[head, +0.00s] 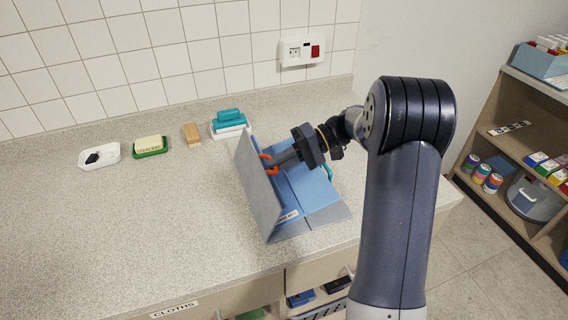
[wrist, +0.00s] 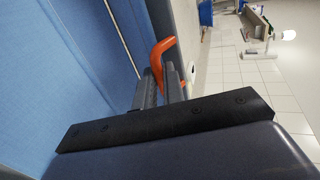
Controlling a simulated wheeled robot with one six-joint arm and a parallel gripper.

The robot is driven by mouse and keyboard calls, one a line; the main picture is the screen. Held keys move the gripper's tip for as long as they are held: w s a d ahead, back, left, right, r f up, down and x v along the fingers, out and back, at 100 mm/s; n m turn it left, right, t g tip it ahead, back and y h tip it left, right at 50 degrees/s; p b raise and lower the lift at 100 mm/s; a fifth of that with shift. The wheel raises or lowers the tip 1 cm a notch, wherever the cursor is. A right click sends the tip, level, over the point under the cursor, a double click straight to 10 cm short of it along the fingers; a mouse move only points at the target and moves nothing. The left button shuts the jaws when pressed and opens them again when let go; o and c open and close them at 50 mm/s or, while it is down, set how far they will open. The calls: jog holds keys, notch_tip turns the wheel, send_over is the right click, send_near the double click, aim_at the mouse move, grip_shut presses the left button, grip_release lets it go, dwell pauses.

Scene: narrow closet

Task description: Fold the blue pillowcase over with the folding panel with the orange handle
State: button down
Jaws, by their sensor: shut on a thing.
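The blue pillowcase (head: 312,188) lies on a grey folding board on the counter, partly hidden by the raised panel and my arm. The folding panel (head: 258,193) is grey and stands steeply tilted on the left side of the board. Its orange handle (head: 267,157) shows at the panel's upper part, and also in the wrist view (wrist: 164,47). My gripper (head: 275,164) is shut on the orange handle, over the board. In the wrist view, blue cloth (wrist: 70,65) fills the left side beside my fingers (wrist: 160,90).
A teal handle (head: 328,173) shows at the board's right side. Behind stand a teal-and-white brush (head: 229,122), a wooden block (head: 191,133), a green soap dish (head: 150,147) and a white dish (head: 98,156). The counter left of the board is clear. Shelves (head: 530,150) stand at right.

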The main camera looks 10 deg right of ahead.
jog(key=shift+s+d+f, duration=0.1)
jog(key=shift+d+f, duration=0.1)
jog(key=shift+f, duration=0.95)
jog(key=shift+d+y+b, duration=0.1)
jog(key=shift+y+b, duration=0.2)
jog(key=shift+y, duration=0.1)
jog(key=c, duration=1.5)
grip_release()
jog(key=shift+d, duration=0.1)
